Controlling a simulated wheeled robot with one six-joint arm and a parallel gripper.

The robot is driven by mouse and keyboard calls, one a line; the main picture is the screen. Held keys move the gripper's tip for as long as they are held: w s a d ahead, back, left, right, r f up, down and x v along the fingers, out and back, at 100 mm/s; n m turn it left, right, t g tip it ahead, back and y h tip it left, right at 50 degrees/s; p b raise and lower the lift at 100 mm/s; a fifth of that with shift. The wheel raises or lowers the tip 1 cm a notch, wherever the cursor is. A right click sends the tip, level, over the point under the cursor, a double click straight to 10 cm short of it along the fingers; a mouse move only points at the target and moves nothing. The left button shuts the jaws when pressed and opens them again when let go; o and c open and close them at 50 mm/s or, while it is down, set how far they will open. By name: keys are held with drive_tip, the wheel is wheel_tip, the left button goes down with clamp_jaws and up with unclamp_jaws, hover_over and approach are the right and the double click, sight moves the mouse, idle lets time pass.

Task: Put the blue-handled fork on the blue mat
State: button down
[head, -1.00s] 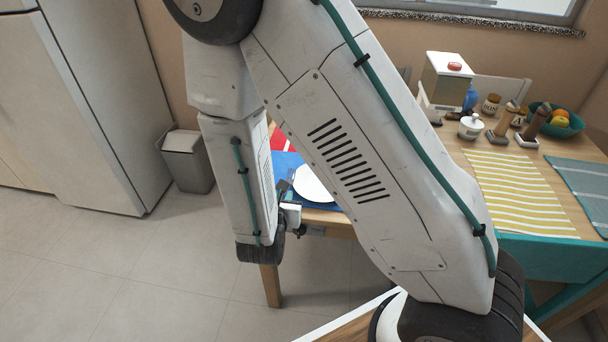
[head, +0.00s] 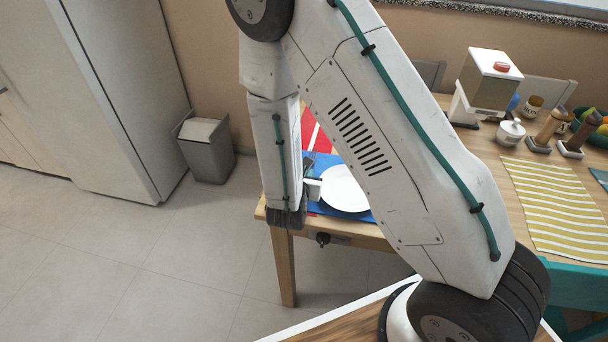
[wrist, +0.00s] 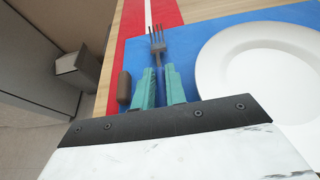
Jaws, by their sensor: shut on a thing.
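In the wrist view, the fork (wrist: 157,41) stands between the teal fingers of my gripper (wrist: 158,80), tines pointing away from me. In the head view, the blue mat (head: 325,160) lies at the table's near left corner, partly hidden by my arm. The fork cannot be made out there.
A white plate (wrist: 262,62) lies on the mat, right of the fork. A brown rounded thing (wrist: 124,88) is just left of my fingers. A red striped cloth (wrist: 150,14) lies beyond the mat. A grey bin (head: 206,150) stands on the floor left of the table.

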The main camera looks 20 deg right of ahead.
drive_tip(key=shift+f, duration=0.25)
drive_tip(key=shift+f, duration=0.1)
drive_tip(key=c, duration=1.4)
unclamp_jaws()
drive_tip(key=shift+c, duration=0.2)
